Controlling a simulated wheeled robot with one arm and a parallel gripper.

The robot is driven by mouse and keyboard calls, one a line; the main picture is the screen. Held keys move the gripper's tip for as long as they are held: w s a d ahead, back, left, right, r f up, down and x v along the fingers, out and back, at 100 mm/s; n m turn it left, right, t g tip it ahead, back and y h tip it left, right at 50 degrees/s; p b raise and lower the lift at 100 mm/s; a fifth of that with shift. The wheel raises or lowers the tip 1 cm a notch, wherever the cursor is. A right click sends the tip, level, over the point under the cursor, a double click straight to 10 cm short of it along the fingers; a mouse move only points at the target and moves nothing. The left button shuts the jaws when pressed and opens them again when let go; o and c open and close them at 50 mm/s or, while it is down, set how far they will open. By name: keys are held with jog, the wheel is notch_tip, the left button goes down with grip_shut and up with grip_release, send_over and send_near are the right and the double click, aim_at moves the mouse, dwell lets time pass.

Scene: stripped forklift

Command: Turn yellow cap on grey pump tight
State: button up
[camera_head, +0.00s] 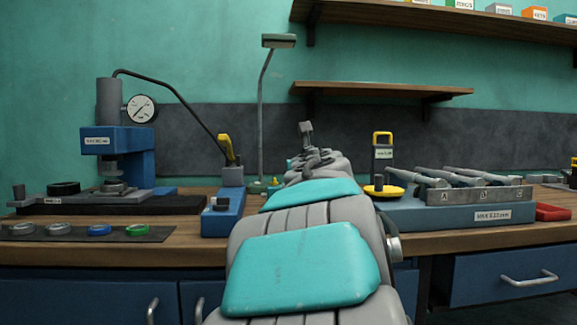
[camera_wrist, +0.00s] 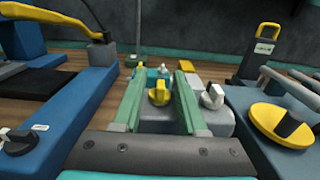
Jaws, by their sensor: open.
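In the wrist view my gripper (camera_wrist: 157,76) is open, its two green fingers reaching forward with a gap between them. The yellow cap (camera_wrist: 159,93) shows in that gap, with a raised grip on top, apart from both fingers in the picture. It sits on the grey pump (camera_wrist: 219,123), a low light-grey block that my fingers partly cover. A pale grey knob (camera_wrist: 212,96) stands on the pump just right of my right finger. I cannot tell how tight the cap is. In the head view my arm hides the pump and cap.
A blue press with a dial gauge (camera_head: 139,108) stands at left. A blue tool with a yellow handle (camera_head: 227,148) is left of my arm. At right are a yellow disc (camera_wrist: 288,124) and a grey labelled rack (camera_head: 480,195). A lamp (camera_head: 261,110) stands behind.

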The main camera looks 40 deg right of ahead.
jog(key=shift+d, duration=0.1)
grip_shut()
dwell(0.6)
